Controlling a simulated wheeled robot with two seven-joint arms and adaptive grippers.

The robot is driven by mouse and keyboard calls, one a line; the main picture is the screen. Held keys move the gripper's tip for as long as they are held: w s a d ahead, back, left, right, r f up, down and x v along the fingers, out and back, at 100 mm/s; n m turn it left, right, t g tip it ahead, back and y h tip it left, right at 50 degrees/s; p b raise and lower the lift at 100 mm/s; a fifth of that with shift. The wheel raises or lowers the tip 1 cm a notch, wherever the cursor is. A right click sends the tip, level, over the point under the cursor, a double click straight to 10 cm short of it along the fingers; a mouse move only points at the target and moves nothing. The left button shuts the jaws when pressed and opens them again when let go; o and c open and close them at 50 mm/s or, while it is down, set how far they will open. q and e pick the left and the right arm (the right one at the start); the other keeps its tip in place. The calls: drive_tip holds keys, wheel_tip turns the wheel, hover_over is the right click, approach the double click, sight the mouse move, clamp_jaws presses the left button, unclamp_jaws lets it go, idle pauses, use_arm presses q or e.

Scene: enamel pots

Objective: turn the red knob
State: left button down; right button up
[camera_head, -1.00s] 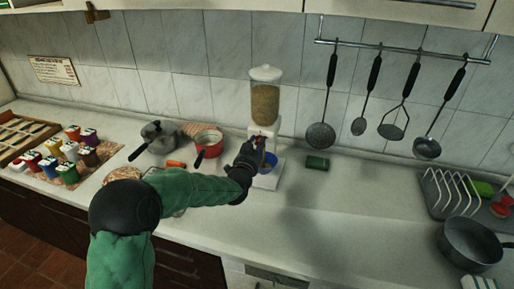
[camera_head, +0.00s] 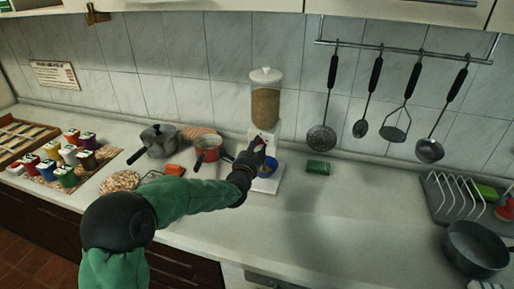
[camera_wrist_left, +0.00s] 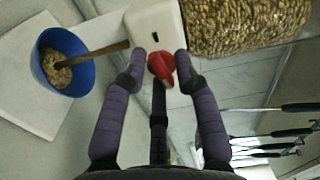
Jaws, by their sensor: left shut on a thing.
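A clear dispenser (camera_head: 265,100) filled with grain stands on a white stand against the tiled wall. Its red knob (camera_wrist_left: 161,68) is on the white front part, below the grain container. My left gripper (camera_wrist_left: 159,64) has its three dark fingers closed around this knob in the wrist view. In the head view my left gripper (camera_head: 258,146) reaches the dispenser's front and mostly hides the knob. A blue bowl (camera_wrist_left: 82,77) with some grain and a brown stick-like handle sits on the white base (camera_wrist_left: 35,118) below. My right gripper is not in view.
A grey pot (camera_head: 160,140) and a red pot (camera_head: 208,149) stand left of the dispenser, with several coloured jars farther left. A green box (camera_head: 317,167) lies to the right. Utensils hang from a rail (camera_head: 400,50).

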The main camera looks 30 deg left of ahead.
use_arm(q)
drive_tip(key=shift+d+f+m, duration=0.2)
drive_tip(key=shift+f+m, duration=0.45)
drive_tip(key=shift+m, duration=0.25)
drive_tip(key=c, duration=1.2)
unclamp_jaws()
drive_tip(key=shift+a+r, duration=0.1)
drive_tip(key=shift+r, duration=0.3)
drive_tip(key=v, duration=1.2)
